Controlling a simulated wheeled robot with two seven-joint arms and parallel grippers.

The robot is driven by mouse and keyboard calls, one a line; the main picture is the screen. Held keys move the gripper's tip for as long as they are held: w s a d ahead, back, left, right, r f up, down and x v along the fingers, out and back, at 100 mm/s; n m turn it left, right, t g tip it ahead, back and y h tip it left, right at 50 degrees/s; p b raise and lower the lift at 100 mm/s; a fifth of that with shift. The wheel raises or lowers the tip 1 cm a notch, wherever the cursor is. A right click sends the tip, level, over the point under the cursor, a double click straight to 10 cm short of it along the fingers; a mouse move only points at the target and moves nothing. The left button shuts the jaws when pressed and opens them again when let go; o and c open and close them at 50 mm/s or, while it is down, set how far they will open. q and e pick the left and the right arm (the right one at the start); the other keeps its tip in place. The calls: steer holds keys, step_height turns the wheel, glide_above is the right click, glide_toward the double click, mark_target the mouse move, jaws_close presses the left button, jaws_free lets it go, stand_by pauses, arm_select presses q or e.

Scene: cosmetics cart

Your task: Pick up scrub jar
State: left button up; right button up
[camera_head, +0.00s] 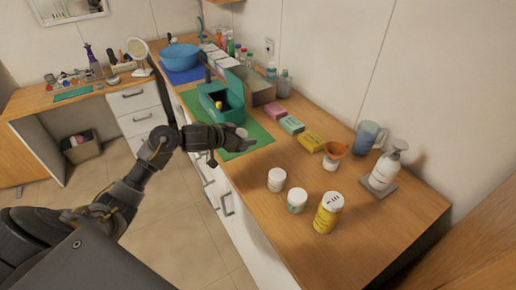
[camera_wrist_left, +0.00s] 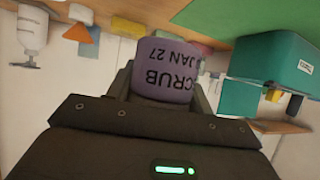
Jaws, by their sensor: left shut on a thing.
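The scrub jar (camera_wrist_left: 166,72) is purple with dark lettering reading SCRUB and JAN 27, upside down in the left wrist view. My left gripper (camera_wrist_left: 163,88) is shut on it, with one finger on each side. In the head view my left gripper (camera_head: 236,138) is over the green mat (camera_head: 262,133), in front of the teal box (camera_head: 208,101). I cannot tell whether the jar touches the mat. My right gripper is not in view.
White jars (camera_head: 277,180) and a yellow shaker can (camera_head: 328,213) stand on the wooden counter (camera_head: 262,232) to the right. Soap bars (camera_head: 292,124), an orange-topped cup (camera_head: 334,153), a blue mug (camera_head: 368,138) and a pump bottle (camera_head: 385,168) line the back.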

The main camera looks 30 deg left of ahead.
arm_select(q)
steer(key=s+a+r+b, duration=0.1)
steer(key=s+a+r, duration=0.2)
steer(key=a, duration=0.3)
steer(key=shift+s, duration=0.7)
